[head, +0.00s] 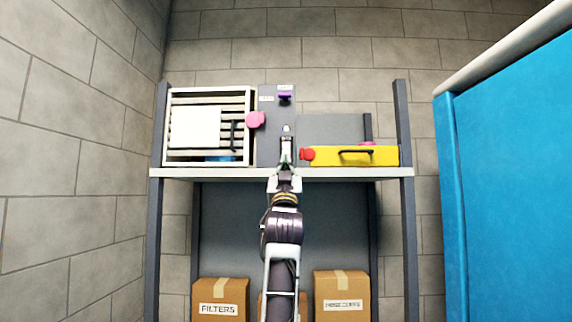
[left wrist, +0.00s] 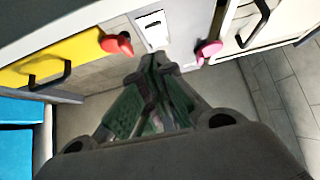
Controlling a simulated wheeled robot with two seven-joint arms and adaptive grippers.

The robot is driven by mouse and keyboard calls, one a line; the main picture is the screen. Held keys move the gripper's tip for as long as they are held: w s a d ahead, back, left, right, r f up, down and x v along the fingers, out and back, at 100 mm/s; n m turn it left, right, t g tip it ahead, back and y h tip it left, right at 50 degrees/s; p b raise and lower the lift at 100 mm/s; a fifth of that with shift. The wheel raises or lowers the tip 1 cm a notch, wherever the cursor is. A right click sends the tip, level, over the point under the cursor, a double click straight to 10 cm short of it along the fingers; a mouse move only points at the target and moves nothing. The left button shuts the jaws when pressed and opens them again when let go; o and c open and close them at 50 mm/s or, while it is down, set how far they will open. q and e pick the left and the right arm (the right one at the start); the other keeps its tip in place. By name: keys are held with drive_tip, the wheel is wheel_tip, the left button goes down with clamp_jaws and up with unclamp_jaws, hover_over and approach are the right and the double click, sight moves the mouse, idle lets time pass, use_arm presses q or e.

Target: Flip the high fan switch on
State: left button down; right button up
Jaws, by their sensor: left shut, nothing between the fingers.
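A tall grey panel (head: 268,130) stands on the shelf between a slatted white unit and a yellow case. A purple switch-like piece (head: 285,96) sits high on it, with small white labels nearby too small to read. A small pale fitting (head: 287,128) sits lower on the panel. My left gripper (head: 286,140) is shut and empty, pointing up in front of the panel, below the purple piece. In the left wrist view its closed fingertips (left wrist: 154,62) are close to a white plate (left wrist: 153,28) on the panel; contact cannot be told. My right gripper is not in view.
The slatted white unit (head: 208,159) with a pink knob (head: 255,119) is left of the panel. The yellow case (head: 375,158) with a red knob (head: 307,154) is right. Cardboard boxes (head: 221,292) stand below the shelf (head: 350,172). A blue surface (head: 515,190) fills the right.

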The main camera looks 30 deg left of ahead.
use_arm(q)
drive_tip(key=shift+w+f+b+v, duration=0.15)
drive_tip(key=shift+b+v, duration=0.2)
drive_tip(key=shift+v, duration=0.7)
drive_tip(key=shift+w+f+b+v, duration=0.1)
drive_tip(key=shift+f+b+v, duration=0.2)
drive_tip(key=shift+v, duration=0.75)
drive_tip(key=shift+a+r, duration=0.1)
drive_tip(key=shift+a, duration=0.05)
